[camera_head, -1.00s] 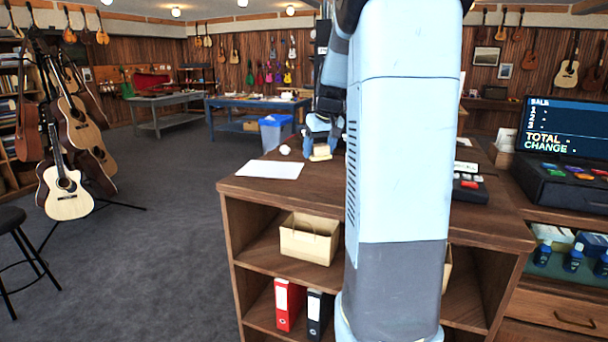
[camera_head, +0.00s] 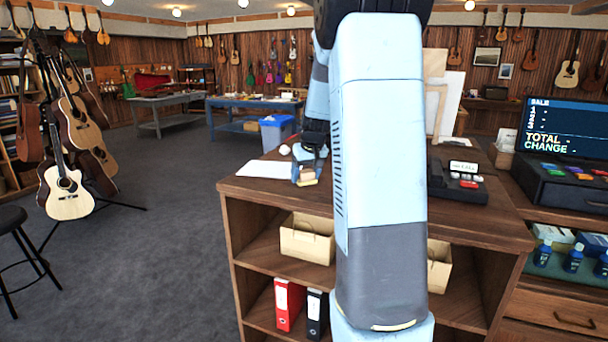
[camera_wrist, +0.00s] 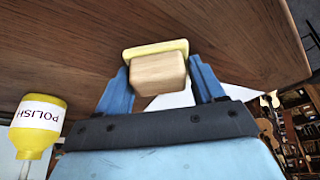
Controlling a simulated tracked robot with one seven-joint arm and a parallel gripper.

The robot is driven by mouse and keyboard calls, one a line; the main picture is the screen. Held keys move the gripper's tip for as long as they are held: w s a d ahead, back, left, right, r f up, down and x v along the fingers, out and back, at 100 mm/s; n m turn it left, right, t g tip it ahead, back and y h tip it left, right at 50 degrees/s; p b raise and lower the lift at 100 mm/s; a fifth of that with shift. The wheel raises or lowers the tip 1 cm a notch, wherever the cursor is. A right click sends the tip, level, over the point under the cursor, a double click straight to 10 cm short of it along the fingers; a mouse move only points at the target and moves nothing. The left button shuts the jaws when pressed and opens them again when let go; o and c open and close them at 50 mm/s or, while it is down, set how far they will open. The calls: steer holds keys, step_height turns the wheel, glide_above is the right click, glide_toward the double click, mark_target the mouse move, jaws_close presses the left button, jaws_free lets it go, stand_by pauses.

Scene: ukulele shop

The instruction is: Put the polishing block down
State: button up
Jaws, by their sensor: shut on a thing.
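The polishing block (camera_wrist: 158,73) is a pale wooden block with a yellow pad along one side. In the wrist view it sits between the two blue fingers of my gripper (camera_wrist: 161,82), which is shut on it. In the head view my gripper (camera_head: 309,170) is over the left part of the wooden counter top (camera_head: 470,213), and the block shows small and pale (camera_head: 307,178) at its fingertips. I cannot tell whether the block touches the counter or hangs just above it. My arm hides the middle of the counter.
A white paper sheet (camera_head: 262,169) lies left of my gripper, with a small white round thing (camera_head: 285,150) behind it. A yellow bottle labelled POLISH (camera_wrist: 37,125) shows in the wrist view. The counter's front edge is near.

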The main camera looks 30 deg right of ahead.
steer(key=o, duration=1.2)
steer(key=d+v, duration=0.1)
steer(key=v, duration=1.1)
steer(key=s+a+r, duration=0.2)
steer(key=s+a, duration=1.2)
steer(key=s+a+f, duration=0.2)
steer(key=s+a, duration=0.2)
steer(key=s, duration=0.3)
steer(key=s+a+f+n+t, duration=0.1)
steer(key=s+a+f, duration=0.1)
steer(key=s+a, duration=0.2)
steer(key=s, duration=0.3)
steer(key=shift+s+y, duration=0.2)
steer(key=shift+y, duration=0.1)
steer(key=shift+d, duration=0.1)
